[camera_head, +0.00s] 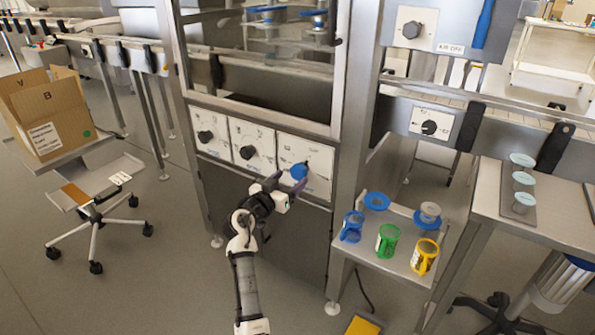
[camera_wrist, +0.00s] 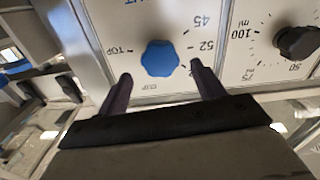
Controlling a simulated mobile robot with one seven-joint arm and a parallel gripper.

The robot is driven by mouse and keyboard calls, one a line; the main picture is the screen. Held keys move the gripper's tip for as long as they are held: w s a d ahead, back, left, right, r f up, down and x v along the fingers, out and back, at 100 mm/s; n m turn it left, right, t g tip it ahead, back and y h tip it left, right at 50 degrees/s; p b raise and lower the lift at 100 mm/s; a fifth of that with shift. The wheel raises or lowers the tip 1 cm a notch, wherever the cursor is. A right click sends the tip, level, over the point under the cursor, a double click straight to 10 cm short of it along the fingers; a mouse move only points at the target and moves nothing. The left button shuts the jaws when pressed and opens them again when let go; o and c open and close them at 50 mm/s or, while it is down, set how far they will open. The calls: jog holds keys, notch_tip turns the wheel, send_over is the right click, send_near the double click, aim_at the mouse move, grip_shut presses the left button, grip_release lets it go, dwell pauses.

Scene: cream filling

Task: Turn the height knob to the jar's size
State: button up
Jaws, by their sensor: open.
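The blue height knob (camera_head: 299,171) is on the rightmost of three white dial panels on the machine front. In the wrist view the blue knob (camera_wrist: 160,58) shows between the fingertips, with "TOP", "CUP", "52" and "45" printed around it. I cannot tell which mark it points at. My gripper (camera_head: 287,181) is open in front of this panel, fingers toward the knob. In the wrist view my gripper (camera_wrist: 161,72) has one finger on each side of the knob; contact is not clear. Small jars with pale lids (camera_head: 523,178) stand in a row at the right.
A black knob (camera_head: 248,152) is on the middle panel, another (camera_head: 206,136) on the left one. Blue (camera_head: 352,227), green (camera_head: 387,240) and yellow (camera_head: 424,256) cup-like parts stand on a low shelf. A cardboard box (camera_head: 45,112) is at the left. Open floor lies front left.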

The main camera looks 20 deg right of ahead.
aim_at(296, 173)
jog(key=x, duration=0.5)
jog(key=shift+w, duration=0.1)
jog(key=c, duration=1)
